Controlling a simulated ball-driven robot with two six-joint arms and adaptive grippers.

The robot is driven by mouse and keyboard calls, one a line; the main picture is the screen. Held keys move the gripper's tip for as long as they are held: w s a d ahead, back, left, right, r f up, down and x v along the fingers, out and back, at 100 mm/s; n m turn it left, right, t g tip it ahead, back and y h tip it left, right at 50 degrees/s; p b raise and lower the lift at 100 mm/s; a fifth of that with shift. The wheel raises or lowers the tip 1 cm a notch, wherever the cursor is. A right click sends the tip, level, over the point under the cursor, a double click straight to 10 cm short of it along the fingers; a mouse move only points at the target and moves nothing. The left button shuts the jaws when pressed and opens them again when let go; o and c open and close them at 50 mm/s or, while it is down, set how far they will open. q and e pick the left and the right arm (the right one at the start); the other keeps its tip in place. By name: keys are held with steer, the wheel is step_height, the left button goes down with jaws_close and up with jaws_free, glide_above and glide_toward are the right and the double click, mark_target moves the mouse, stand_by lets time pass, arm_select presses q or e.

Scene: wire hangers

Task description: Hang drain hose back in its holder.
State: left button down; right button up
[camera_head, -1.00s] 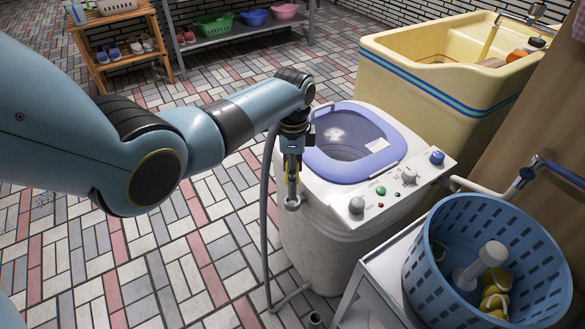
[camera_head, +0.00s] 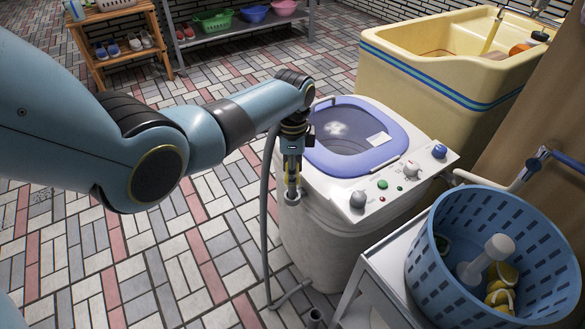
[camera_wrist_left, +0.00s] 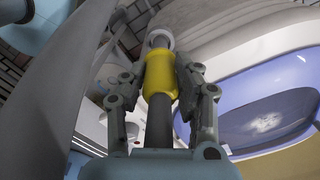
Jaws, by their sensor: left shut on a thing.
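The drain hose (camera_head: 265,200) is a grey tube rising from the floor at the left side of the white washing machine (camera_head: 325,245). Its upper run passes behind my left gripper (camera_head: 292,178). That gripper points down beside the machine's front left edge, shut on a yellow band (camera_wrist_left: 160,75) around a dark tube with a grey ring (camera_wrist_left: 160,40) at its end. This looks like the hose end, but its link to the hose is hidden. A thin grey hook-like piece (camera_head: 321,103) stands at the machine's back left corner; I cannot tell if it is the holder. My right gripper is not in view.
The blue lid (camera_head: 384,157) and the knob panel (camera_head: 400,180) are on top of the machine. A blue basket (camera_head: 425,265) on a white stand (camera_head: 375,285) is at the front right. A yellow sink (camera_head: 430,75) stands behind. Tiled floor at the left is clear.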

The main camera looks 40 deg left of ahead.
arm_select(q)
steer(key=shift+f+b, duration=2.15)
steer(key=shift+f, duration=0.7)
steer(key=c, duration=0.9)
jaws_free()
steer(key=shift+r, duration=0.1)
step_height(320, 180, up, 12)
steer(key=shift+f, duration=0.1)
